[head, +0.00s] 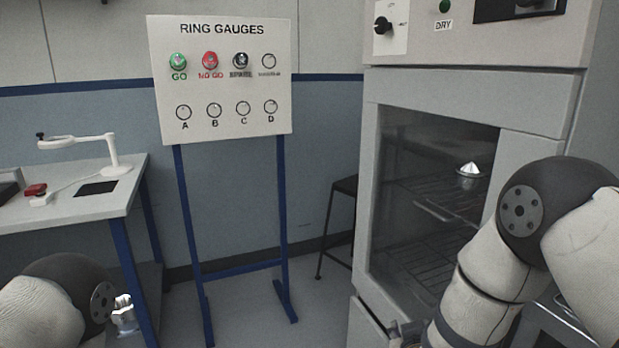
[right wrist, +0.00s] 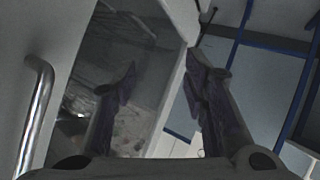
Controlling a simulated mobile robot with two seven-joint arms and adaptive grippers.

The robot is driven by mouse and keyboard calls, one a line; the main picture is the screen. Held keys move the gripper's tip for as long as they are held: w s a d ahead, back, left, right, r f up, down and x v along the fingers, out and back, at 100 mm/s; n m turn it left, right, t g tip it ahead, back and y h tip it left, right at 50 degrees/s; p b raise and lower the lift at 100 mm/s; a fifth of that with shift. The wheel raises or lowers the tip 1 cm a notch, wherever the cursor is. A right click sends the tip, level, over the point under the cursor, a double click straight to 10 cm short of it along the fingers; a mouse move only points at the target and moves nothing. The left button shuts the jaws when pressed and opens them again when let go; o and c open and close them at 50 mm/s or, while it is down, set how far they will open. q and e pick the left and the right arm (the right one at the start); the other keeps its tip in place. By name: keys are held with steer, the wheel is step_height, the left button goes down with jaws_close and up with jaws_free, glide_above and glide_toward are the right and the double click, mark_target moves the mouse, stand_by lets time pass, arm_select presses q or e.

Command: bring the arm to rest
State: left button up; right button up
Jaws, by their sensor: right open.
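My right arm (head: 485,285) comes in from the right and reaches down in front of the drying oven (head: 480,100). In the right wrist view my right gripper (right wrist: 162,78) is open, with nothing between its two dark fingers. In the head view only a dark bit of it shows at the bottom edge, low by the oven front. My left arm (head: 58,300) shows at the bottom left; its gripper is out of view.
A metal handle (right wrist: 38,108) is close on the left in the right wrist view. The ring gauge board (head: 222,90) stands at the back on blue legs. A bench (head: 75,205) is at left, a stool (head: 343,188) beside the oven. Open floor lies between.

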steer(key=s+d+f+g+y, duration=0.1)
steer(key=s+f+g, duration=0.2)
steer(key=s+f, duration=0.35)
steer(key=s+f+g+y, duration=0.1)
steer(key=s+f+g, duration=0.15)
steer(key=s, duration=0.65)
steer(key=s+d+f+g, duration=0.1)
steer(key=s+f+g, duration=0.1)
steer(key=s+f, duration=0.4)
steer(key=s+m+g+y, duration=0.1)
steer(key=s+g, duration=0.5)
steer(key=s, duration=1.5)
steer(key=shift+s+d+r+m, duration=0.15)
steer(key=shift+s+r+m, duration=0.15)
steer(key=shift+r+m, duration=0.15)
